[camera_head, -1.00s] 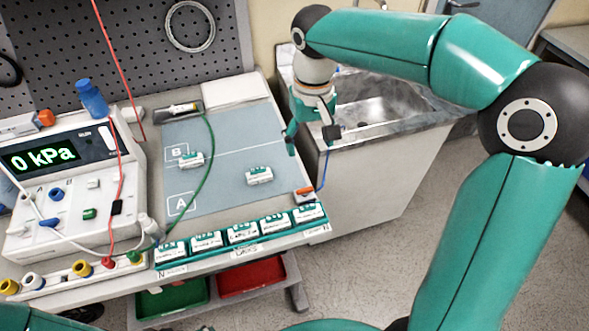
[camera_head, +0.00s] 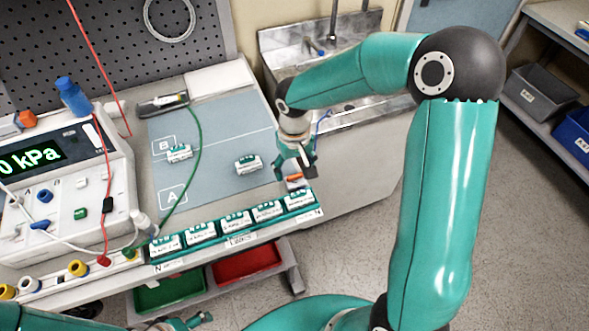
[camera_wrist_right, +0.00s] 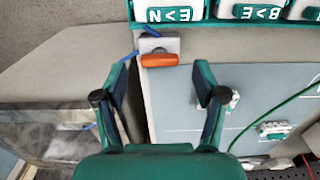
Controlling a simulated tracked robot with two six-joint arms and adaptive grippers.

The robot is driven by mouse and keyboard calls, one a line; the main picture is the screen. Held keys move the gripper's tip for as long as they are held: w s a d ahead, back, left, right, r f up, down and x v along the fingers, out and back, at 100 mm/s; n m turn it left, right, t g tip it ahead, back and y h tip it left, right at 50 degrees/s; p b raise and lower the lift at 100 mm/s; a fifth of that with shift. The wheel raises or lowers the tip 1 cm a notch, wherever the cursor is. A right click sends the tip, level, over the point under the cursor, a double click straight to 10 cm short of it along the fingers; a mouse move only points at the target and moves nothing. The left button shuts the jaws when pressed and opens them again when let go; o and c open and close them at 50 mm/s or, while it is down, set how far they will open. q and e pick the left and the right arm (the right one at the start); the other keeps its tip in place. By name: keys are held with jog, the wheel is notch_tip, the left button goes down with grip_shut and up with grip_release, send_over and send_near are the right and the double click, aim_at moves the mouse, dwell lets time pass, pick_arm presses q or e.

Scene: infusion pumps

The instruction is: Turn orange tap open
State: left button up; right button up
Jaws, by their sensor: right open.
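The orange tap (camera_head: 295,178) sits near the right front corner of the bench, with a blue tube running to its mount. In the right wrist view its orange handle (camera_wrist_right: 159,59) lies crosswise in front of a grey block. My right gripper (camera_head: 297,168) is above and close to the tap, pointing down. In the right wrist view its fingers are open (camera_wrist_right: 160,82), one on each side of the handle's line, with the handle just beyond the tips. My left gripper (camera_head: 197,320) shows only partly at the bottom edge; its jaws are unclear.
Several white-and-teal labelled blocks (camera_head: 235,222) line the bench's front edge beside the tap. Two similar blocks lie on the blue-grey mat (camera_head: 215,140). A pressure meter (camera_head: 60,170) with cables stands left. A metal sink (camera_head: 350,110) stands behind right.

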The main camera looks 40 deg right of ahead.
jog(key=shift+f, duration=1)
jog(key=c, duration=1.1)
jog(key=shift+c, duration=0.2)
jog(key=shift+n, duration=0.4)
jog(key=shift+n+b, duration=0.45)
jog(key=shift+n, duration=0.45)
jog(key=shift+n+b, duration=0.3)
jog(key=shift+n, duration=0.9)
jog(key=n, duration=0.5)
jog(key=shift+r, duration=0.1)
